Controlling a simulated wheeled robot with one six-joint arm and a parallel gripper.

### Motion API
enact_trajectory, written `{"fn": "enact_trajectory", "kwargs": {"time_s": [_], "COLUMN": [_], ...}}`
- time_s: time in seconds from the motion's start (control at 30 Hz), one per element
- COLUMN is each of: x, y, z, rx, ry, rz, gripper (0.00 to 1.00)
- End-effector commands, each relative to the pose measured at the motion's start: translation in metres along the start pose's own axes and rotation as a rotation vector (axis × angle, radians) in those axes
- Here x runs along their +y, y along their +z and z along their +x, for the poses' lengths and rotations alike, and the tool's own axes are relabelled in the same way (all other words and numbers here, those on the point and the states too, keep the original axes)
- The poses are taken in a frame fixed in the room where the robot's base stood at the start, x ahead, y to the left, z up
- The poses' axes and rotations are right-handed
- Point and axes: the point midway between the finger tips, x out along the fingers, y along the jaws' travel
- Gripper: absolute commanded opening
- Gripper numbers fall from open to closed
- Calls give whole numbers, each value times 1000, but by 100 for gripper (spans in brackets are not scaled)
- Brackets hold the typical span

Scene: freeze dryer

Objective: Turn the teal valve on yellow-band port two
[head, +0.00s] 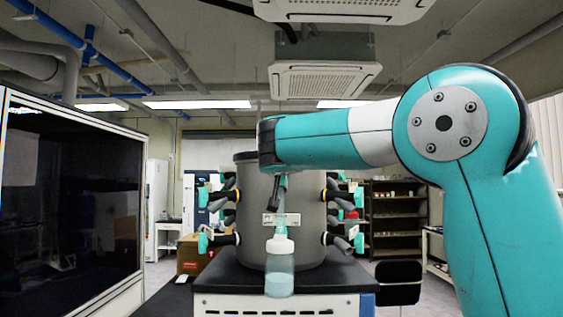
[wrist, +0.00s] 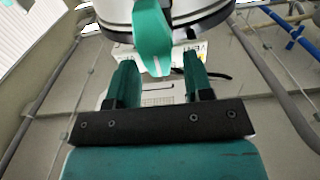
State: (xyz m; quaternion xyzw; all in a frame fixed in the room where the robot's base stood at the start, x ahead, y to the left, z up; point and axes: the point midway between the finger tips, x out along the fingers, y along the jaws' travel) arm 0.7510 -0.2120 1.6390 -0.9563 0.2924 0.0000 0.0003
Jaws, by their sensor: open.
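The grey drum (head: 258,190) of the freeze dryer stands ahead in the head view, with teal valves on ports at both sides. A teal valve (head: 203,243) shows at the lower left, another (head: 359,243) at the lower right. In the wrist view my gripper (wrist: 160,72) is open, its two teal fingers apart and nothing gripped. A teal part (wrist: 152,42) shows beyond the gap between the fingertips; I cannot tell whether it is a valve handle. My arm covers the drum's upper front.
A flask (head: 280,270) with pale blue liquid hangs at the drum's front. The drum stands on a black-topped base (head: 330,280). A dark glass-fronted cabinet (head: 70,200) fills the left. A cardboard box (head: 190,255) and shelves (head: 395,215) stand farther back.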

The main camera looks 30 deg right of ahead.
Motion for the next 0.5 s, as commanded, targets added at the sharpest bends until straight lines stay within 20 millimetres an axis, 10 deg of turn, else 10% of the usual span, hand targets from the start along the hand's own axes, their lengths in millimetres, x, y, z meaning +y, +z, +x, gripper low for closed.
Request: {"fn": "enact_trajectory", "kwargs": {"time_s": [0.2,0.5], "x": [0,1], "y": [0,1], "z": [0,0], "rx": [0,1], "ry": [0,0], "rz": [0,22], "gripper": [1,0]}}
